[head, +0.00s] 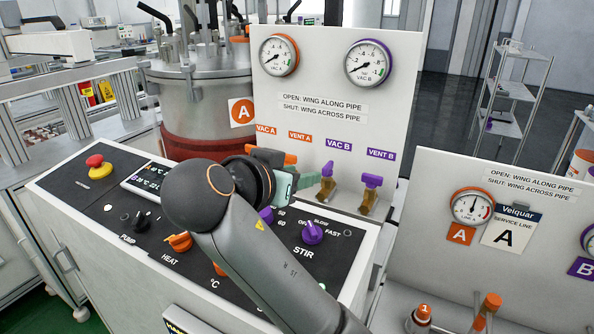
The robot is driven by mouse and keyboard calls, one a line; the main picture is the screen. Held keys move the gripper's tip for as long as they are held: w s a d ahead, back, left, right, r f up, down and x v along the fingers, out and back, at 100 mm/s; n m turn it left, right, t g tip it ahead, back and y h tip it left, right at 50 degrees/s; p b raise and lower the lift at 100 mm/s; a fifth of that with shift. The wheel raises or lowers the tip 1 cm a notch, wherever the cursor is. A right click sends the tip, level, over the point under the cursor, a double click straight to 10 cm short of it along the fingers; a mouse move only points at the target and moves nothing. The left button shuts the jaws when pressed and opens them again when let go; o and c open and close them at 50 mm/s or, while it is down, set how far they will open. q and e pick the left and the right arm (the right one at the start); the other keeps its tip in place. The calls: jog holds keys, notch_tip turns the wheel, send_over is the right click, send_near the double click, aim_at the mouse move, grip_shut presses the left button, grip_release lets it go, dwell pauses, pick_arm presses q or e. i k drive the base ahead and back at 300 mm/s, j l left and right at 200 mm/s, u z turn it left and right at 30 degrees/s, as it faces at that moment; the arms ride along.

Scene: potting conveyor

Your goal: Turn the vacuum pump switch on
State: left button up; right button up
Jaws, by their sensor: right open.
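The pump switch (141,219) is a small black knob above the label PUMP, at the left part of the black sloped control panel (110,200). Its exact setting is too small to read. My right gripper (290,184) is up and right of it, well away from the switch, near the valves at the foot of the gauge board. Its teal fingers point to the right, and it is open; I see nothing held. My right forearm covers the middle of the panel. My left gripper is out of view.
A red emergency button (96,163) and an orange heat knob (179,242) flank the switch. Purple-winged valves (327,184) and an orange valve wing (276,157) stand close to my gripper. The gauge board (335,115) rises behind. Space above the panel's left part is clear.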

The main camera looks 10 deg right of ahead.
aim_at(140, 224)
jog(key=k, duration=1.5)
